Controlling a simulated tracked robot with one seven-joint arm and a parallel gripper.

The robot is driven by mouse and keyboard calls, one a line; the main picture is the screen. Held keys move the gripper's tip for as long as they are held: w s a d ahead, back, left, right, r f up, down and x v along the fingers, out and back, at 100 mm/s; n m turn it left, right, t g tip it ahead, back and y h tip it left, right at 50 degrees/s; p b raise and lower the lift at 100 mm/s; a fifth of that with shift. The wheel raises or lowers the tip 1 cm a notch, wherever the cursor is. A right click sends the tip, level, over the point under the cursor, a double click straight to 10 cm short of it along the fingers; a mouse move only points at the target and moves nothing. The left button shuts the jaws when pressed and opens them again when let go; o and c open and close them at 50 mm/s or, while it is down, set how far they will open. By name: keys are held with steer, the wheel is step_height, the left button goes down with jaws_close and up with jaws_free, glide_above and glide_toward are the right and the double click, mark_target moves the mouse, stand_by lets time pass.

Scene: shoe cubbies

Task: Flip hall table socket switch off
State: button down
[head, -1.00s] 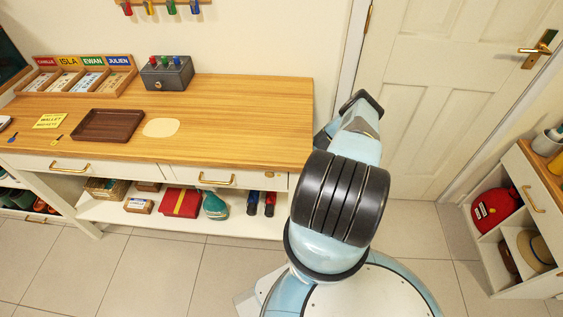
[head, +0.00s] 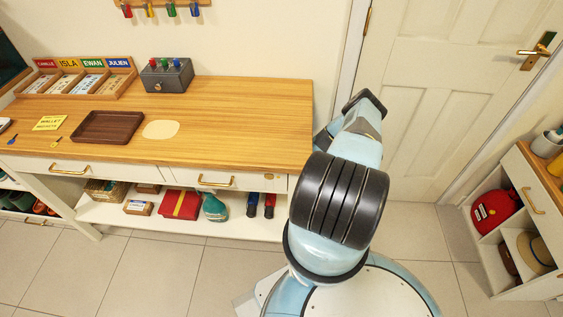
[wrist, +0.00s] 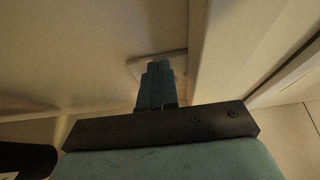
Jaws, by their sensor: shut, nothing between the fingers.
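The hall table (head: 240,112) has a wooden top and white drawers, and stands left of my arm in the head view. In the wrist view, a pale flat plate (wrist: 179,62) is on the wall, probably the socket. My gripper (wrist: 158,66) is shut and empty, its blue-grey fingers pointing at the plate and covering its middle. I cannot tell whether the fingertips touch it. The switch cannot be made out; it is hidden or too dim. In the head view my gripper and the socket are out of sight behind my arm.
A white door (head: 430,100) with a brass handle is behind my arm. In the wrist view a pale upright frame (wrist: 225,50) stands close right of the fingers. A grey box with coloured knobs (head: 167,76) and a brown tray (head: 108,127) are on the table. A cubby unit (head: 530,195) is at right.

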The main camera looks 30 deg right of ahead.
steer(key=v, duration=0.7)
steer(key=shift+a, duration=0.2)
steer(key=shift+s, duration=0.1)
steer(key=shift+d, duration=0.1)
stand_by(0.5)
